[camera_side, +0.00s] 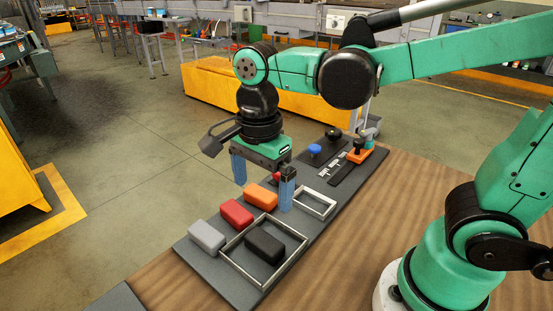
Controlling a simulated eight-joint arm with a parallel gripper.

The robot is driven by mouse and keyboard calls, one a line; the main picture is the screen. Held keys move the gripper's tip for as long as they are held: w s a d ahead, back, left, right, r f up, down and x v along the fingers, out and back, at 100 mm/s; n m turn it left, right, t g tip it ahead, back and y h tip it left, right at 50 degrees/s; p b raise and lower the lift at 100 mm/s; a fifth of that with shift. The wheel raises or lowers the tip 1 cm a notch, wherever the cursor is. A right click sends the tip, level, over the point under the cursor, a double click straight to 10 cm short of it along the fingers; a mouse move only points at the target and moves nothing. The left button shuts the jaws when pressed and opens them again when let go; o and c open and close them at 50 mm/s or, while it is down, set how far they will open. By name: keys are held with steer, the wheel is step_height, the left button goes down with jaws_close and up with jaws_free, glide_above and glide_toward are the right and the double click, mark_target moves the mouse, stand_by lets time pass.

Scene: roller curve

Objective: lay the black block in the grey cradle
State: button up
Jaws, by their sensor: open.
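The black block (264,247) lies inside a large grey rectangular frame (240,271) on the dark board, toward its front end. A smaller pale grey frame (330,211) lies farther back and looks empty. I cannot tell for sure which of the two frames is the cradle. My gripper (262,178) is open, with its two blue fingers pointing down and set wide apart. It hangs above and behind the black block, near the orange block, with no block between its fingers.
A grey block (206,236), a red block (236,214) and an orange block (261,196) stand in a row along the board's left side. A blue knob (314,150) and an orange fixture (360,155) stand farther back.

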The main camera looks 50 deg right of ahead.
steer(key=d+n+t, duration=0.6)
steer(key=n+t, duration=0.1)
steer(key=n, duration=1.1)
steer(key=shift+d, duration=0.25)
